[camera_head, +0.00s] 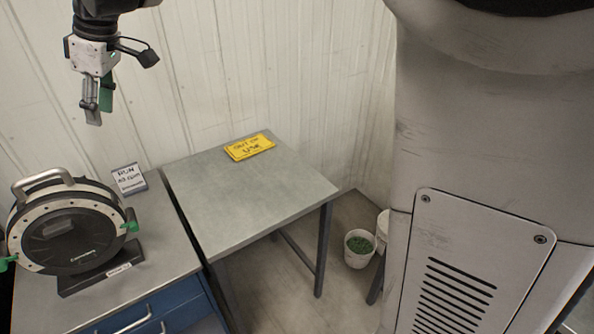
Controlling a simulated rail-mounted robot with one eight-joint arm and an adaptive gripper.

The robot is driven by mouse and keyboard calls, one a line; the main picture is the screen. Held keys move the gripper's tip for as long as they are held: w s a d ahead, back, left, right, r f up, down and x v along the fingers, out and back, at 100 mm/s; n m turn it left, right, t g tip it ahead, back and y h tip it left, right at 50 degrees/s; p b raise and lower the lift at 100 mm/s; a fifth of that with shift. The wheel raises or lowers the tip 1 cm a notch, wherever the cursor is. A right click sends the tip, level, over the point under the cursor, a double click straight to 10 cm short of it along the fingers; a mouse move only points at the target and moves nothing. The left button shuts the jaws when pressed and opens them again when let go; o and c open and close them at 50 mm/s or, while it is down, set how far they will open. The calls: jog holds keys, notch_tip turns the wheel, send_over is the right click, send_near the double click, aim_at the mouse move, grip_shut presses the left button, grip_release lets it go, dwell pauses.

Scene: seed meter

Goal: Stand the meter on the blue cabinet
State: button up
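The meter (70,235), a round black-faced device with a pale ring, a grey carry handle on top and green knobs at its sides, stands upright at the left. It is on the grey top of the blue cabinet (160,310), on a dark foot with a small white label. My gripper (96,108) hangs at the upper left, above and apart from the meter, with its fingers pointing down. A grey finger and a green part show close together. The view does not show whether there is a gap between the fingers.
A sign card (128,179) stands on the cabinet top behind the meter. A grey table (240,200) beside the cabinet bears a yellow sign (249,147) and is otherwise clear. A white bucket (359,249) with green contents is on the floor at the right.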

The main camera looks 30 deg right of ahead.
jog(key=s+d+f+m+t+h, duration=0.1)
jog(key=s+d+f+m, duration=0.15)
jog(key=s+d, duration=0.45)
jog(key=s+d+f+m+t+h, duration=0.1)
jog(key=s+d+f+m+t, duration=0.1)
jog(key=s+d+m, duration=0.4)
jog(key=s+d+f+m+t, duration=0.1)
jog(key=s+d+f+m, duration=0.1)
jog(key=s+d+f, duration=0.3)
jog(key=s+d+f+m+t+h, duration=0.1)
jog(key=s+d+f+m, duration=0.1)
jog(key=s+d+f, duration=0.3)
jog(key=s, duration=0.4)
jog(key=shift+s+d+f+h, duration=0.25)
jog(key=shift+d+h, duration=0.05)
jog(key=shift+d, duration=0.1)
notch_tip(320, 180, down, 11)
jog(key=b, duration=1)
jog(key=shift+r+b, duration=0.15)
jog(key=shift+b, duration=0.2)
